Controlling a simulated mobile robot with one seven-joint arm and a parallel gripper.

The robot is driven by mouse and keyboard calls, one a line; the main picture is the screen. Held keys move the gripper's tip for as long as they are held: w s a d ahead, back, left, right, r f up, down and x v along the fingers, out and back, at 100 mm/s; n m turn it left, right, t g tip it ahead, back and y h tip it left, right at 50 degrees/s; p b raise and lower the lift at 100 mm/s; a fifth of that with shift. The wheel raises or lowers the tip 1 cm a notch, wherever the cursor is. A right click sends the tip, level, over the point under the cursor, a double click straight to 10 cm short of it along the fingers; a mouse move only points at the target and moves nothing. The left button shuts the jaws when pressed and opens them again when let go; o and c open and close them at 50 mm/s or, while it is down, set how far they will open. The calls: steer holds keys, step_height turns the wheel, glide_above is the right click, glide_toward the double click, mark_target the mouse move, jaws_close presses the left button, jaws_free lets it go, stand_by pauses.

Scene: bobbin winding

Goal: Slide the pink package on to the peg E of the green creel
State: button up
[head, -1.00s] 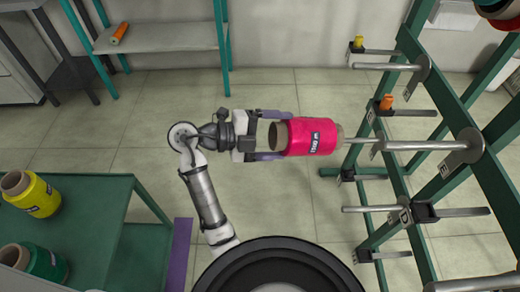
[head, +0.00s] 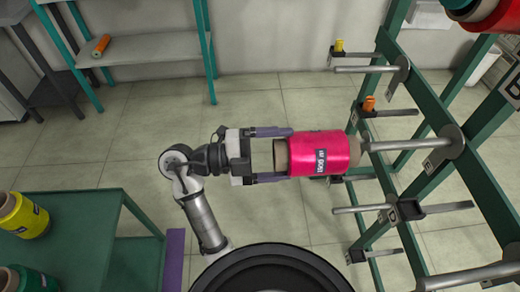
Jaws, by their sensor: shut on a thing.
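The pink package (head: 330,153) is a pink wound bobbin on a brown tube, lying level with a dark label on its side. My gripper (head: 273,154) is shut on the tube's left end, one purple finger on each side. The package's right end meets the tip of a long grey peg (head: 405,145) on the green creel (head: 485,115). I cannot tell whether the tip is inside the tube or just in front of it. The small tag (head: 431,165) by this peg is too small to read surely.
Other creel pegs are near: one above (head: 365,69), one below (head: 362,209) and one at the lower right (head: 465,276). Small orange (head: 369,103) and yellow (head: 339,45) pieces sit on the creel's left side. A green table (head: 120,225) with yellow and green bobbins stands left.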

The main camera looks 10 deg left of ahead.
steer(key=shift+w+d+f+b, duration=0.1)
steer(key=shift+d+b, duration=0.3)
steer(key=shift+d, duration=0.05)
steer(key=shift+w+d+b, duration=0.25)
steer(key=shift+d+b, duration=0.5)
steer(key=shift+d, duration=0.4)
steer(key=shift+w+d+b, duration=0.15)
steer(key=shift+d+b, duration=0.3)
steer(key=shift+d, duration=0.35)
steer(key=shift+w+d+b, duration=0.15)
steer(key=shift+d+b, duration=0.25)
steer(key=shift+d, duration=0.35)
steer(key=shift+d, duration=0.1)
steer(key=shift+w+d+b, duration=0.15)
steer(key=shift+d+b, duration=0.5)
steer(key=shift+d, duration=0.2)
steer(key=shift+w+d+b, duration=0.2)
steer(key=shift+d+b, duration=0.3)
steer(key=shift+d, duration=0.5)
steer(key=shift+w+d+b, duration=0.2)
steer(key=shift+d+b, duration=0.25)
steer(key=shift+d, duration=0.55)
